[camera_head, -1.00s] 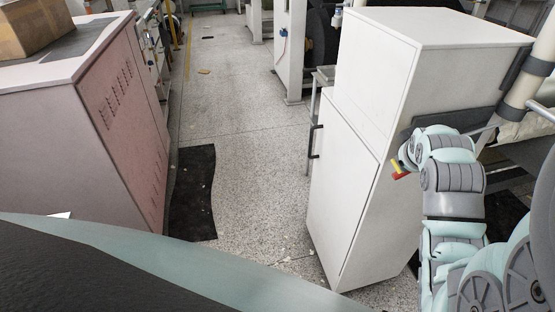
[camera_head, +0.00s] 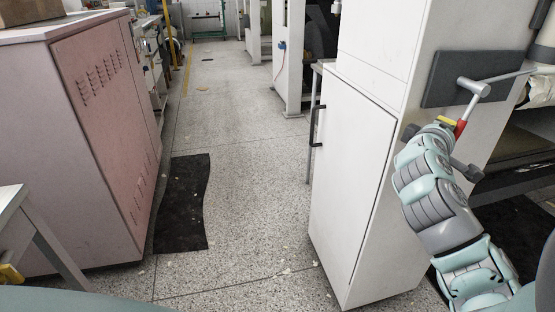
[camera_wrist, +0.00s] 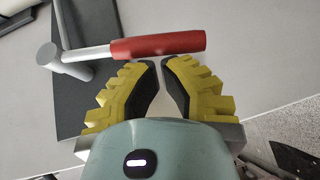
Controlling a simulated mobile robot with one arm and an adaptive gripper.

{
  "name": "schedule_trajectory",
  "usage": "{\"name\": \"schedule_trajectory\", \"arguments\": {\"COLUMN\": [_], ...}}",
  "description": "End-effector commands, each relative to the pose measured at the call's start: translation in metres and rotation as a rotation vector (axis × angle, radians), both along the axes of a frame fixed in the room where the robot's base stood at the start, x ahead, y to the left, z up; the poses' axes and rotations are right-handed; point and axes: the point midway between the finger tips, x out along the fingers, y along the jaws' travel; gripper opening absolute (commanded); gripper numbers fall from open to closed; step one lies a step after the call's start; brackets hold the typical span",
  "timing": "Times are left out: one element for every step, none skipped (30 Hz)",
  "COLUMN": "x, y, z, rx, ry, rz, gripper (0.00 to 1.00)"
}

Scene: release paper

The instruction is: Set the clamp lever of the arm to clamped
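The clamp lever has a red handle (camera_head: 461,128) on a grey rod that runs from a round pivot (camera_head: 475,88). It is mounted on a dark grey plate (camera_head: 440,92) on the side of the white cabinet. In the wrist view the red handle (camera_wrist: 160,44) lies crosswise just past my fingertips, with its rod going left to the pivot post (camera_wrist: 48,56). My gripper (camera_wrist: 160,64) has yellow fingers with dark inner pads, a narrow gap apart and with nothing between them. Whether the fingertips touch the handle is unclear. In the head view my gripper is partly hidden beside the handle.
The white cabinet (camera_head: 350,180) stands left of my arm, with a black door handle (camera_head: 317,126). A pink cabinet (camera_head: 95,130) stands at the left. The speckled floor between them is open, with a black mat (camera_head: 184,203) on it.

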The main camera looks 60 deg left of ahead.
Motion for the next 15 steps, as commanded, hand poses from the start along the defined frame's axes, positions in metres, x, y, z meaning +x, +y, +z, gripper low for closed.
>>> {"name": "schedule_trajectory", "arguments": {"x": [0.004, 0.006, 0.008, 0.010, 0.011, 0.013, 0.015, 0.016, 0.018, 0.019, 0.020, 0.021, 0.022, 0.022, 0.023], "y": [-0.002, -0.002, -0.003, -0.004, -0.004, -0.005, -0.006, -0.006, -0.007, -0.008, -0.008, -0.009, -0.009, -0.009, -0.010], "z": [-0.012, -0.013, -0.014, -0.014, -0.014, -0.014, -0.014, -0.014, -0.015, -0.014, -0.014, -0.014, -0.014, -0.013, -0.013], "rx": [-0.015, -0.022, -0.030, -0.036, -0.041, -0.049, -0.054, -0.057, -0.063, -0.067, -0.070, -0.075, -0.077, -0.079, -0.081], "ry": [-0.034, -0.052, -0.076, -0.093, -0.109, -0.129, -0.142, -0.153, -0.167, -0.176, -0.185, -0.195, -0.203, -0.209, -0.215], "rz": [-0.003, -0.004, -0.004, -0.003, -0.003, -0.002, -0.002, -0.003, -0.004, -0.005, -0.006, -0.005, -0.006, -0.006, -0.006], "gripper": [0.00, 0.00, 0.00, 0.00, 0.00, 0.00, 0.00, 0.00, 0.00, 0.00, 0.00, 0.00, 0.00, 0.00, 0.00]}}
